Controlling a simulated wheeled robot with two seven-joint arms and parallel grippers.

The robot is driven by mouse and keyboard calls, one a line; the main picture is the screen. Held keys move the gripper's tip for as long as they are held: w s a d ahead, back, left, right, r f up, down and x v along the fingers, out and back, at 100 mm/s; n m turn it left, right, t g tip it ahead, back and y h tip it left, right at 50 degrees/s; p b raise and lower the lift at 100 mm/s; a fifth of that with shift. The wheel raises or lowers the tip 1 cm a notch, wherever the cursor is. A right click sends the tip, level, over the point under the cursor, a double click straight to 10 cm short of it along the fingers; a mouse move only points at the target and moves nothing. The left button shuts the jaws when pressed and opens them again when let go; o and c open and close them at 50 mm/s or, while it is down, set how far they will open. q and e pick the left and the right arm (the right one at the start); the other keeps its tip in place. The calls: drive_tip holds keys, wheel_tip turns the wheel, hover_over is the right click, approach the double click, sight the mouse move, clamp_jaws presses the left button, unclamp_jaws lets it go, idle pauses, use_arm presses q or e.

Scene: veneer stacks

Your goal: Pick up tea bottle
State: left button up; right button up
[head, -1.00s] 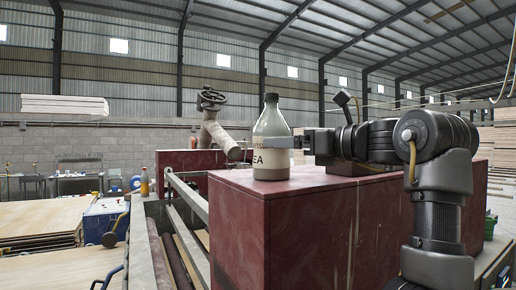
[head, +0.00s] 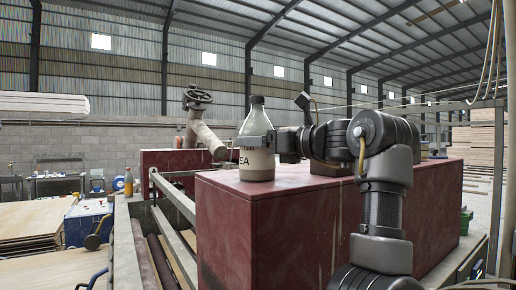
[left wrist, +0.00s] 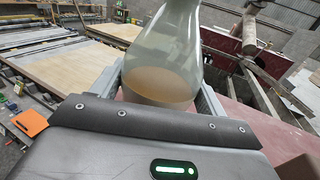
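The tea bottle (head: 257,165) stands upright on the dark red box (head: 300,225), near its left end. It has a dark cap, a clear grey-green upper part and a pale label reading "EA". One arm shows in the head view, coming in from the right. The left wrist view also shows the bottle (left wrist: 165,60) close up, so I take this arm as my left. My left gripper (head: 258,141) has its fingers on either side of the bottle at mid-height. In the left wrist view the gripper (left wrist: 162,90) surrounds it; whether the fingers press on it is unclear.
Metal rails (head: 172,193) run left of the box. A small orange bottle (head: 129,181) and a blue box (head: 86,222) are further left. The air above the tea bottle is clear.

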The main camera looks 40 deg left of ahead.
sight(258, 98)
use_arm(q)
drive_tip(key=shift+a+f, duration=0.1)
drive_tip(key=shift+a, duration=0.2)
drive_tip(key=c, duration=0.4)
drive_tip(key=shift+c, duration=0.2)
drive_tip(key=shift+r, duration=0.6)
wheel_tip(258, 98, up, 9)
drive_tip(key=shift+s+f+p, duration=0.1)
drive_tip(key=shift+p, duration=0.5)
